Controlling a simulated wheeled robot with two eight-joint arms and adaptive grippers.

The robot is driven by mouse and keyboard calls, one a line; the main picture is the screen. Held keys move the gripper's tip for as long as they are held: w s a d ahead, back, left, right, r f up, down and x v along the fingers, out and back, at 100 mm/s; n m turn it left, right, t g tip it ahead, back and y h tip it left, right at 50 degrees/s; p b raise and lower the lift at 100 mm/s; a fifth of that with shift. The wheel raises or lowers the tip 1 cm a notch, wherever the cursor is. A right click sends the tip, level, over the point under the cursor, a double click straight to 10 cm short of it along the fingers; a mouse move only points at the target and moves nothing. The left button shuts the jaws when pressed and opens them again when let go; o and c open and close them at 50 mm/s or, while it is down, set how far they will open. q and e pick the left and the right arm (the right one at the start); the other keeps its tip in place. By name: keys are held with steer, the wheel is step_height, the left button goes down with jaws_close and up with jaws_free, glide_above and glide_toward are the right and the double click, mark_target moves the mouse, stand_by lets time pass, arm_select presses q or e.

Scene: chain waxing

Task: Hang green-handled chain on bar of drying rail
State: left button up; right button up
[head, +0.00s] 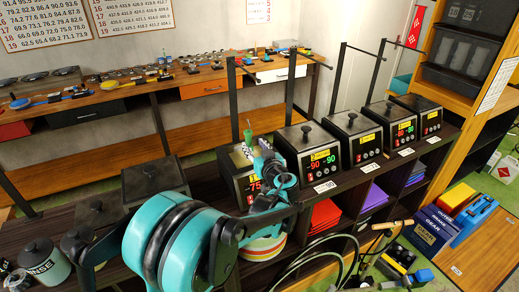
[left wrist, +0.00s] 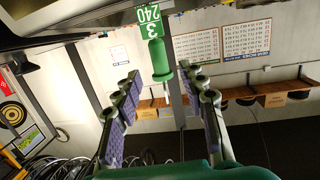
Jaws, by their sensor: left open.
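The green handle (head: 248,135) stands upright at the left end of the row of black waxing units. In the left wrist view the green handle (left wrist: 160,60) shows between and beyond the fingertips, under a green tag reading 3 and 240. The chain itself is hidden. My left gripper (head: 253,150) is close to the handle, its fingers spread around its line; they also show in the left wrist view (left wrist: 165,80), open and empty. Dark upright posts with thin top bars (head: 363,51) rise behind the units; I cannot tell which bar is the drying rail's. My right gripper is not in view.
Several black waxing units with lit displays, such as one unit (head: 320,150), stand along the shelf to the right of my gripper. A back workbench (head: 170,82) holds tools. Blue boxes (head: 435,230) and cables (head: 340,260) lie at the lower right.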

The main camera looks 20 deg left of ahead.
mark_target(248, 131)
arm_select(q)
steer(key=x, duration=0.7)
steer(key=shift+w+a, duration=0.1)
jaws_close()
steer(key=shift+r+p, duration=1.8)
steer(key=shift+r, duration=1.2)
steer(key=shift+r+p, duration=0.7)
steer(key=shift+r, duration=0.4)
